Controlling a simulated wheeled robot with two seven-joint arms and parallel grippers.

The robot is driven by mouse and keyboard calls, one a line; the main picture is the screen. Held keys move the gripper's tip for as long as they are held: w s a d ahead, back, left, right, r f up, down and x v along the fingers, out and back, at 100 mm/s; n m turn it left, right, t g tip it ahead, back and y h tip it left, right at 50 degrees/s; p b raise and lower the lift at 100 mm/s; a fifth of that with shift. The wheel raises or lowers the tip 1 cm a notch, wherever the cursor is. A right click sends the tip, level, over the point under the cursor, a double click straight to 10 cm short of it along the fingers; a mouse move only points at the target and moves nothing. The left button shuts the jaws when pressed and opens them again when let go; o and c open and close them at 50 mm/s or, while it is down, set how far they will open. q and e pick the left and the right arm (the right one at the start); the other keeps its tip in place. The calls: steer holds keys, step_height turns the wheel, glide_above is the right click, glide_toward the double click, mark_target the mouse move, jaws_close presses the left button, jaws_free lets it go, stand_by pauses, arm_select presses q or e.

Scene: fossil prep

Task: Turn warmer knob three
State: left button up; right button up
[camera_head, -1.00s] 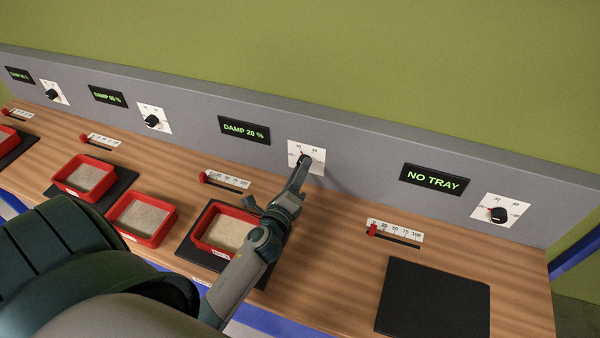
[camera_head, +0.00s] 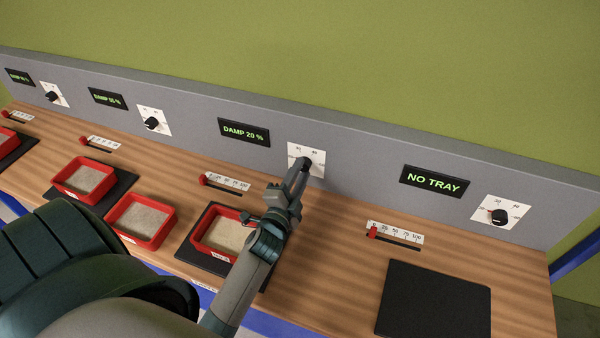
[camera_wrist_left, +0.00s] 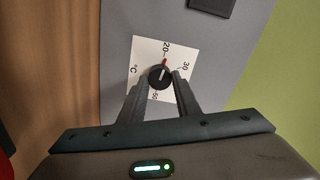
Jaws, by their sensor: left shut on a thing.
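Warmer knob three (camera_head: 307,161) is a round black knob on a white dial plate (camera_head: 318,153) set in the grey panel. The display to its left (camera_head: 244,132) reads DAMP 20 %. My left gripper (camera_head: 304,167) is at the knob, with its fingers on either side and shut on it. In the left wrist view, the knob (camera_wrist_left: 159,77) sits between the two fingertips (camera_wrist_left: 160,80). Its red mark points near the 20 on the dial (camera_wrist_left: 150,55). In the head view the fingers partly cover the knob. My right gripper is not in view.
Below the knob, a red tray of pale material (camera_head: 222,232) stands on a black pad, partly behind my left arm. More red trays (camera_head: 142,219) stand to the left. A red-handled slider (camera_head: 204,180) lies nearby. At right, an empty black pad (camera_head: 434,300) faces a NO TRAY display (camera_head: 434,181).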

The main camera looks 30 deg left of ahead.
arm_select(q)
steer(key=shift+n, duration=0.7)
steer(key=o, duration=1)
steer(key=shift+o, duration=0.2)
steer(key=shift+s, duration=0.1)
steer(key=b+v, duration=0.5)
steer(key=v, duration=1.1)
steer(key=shift+a+f+b, duration=0.1)
steer(key=shift+f+b, duration=0.1)
steer(key=shift+b, duration=0.2)
steer(key=shift+s+r, duration=0.1)
steer(key=shift+s, duration=0.55)
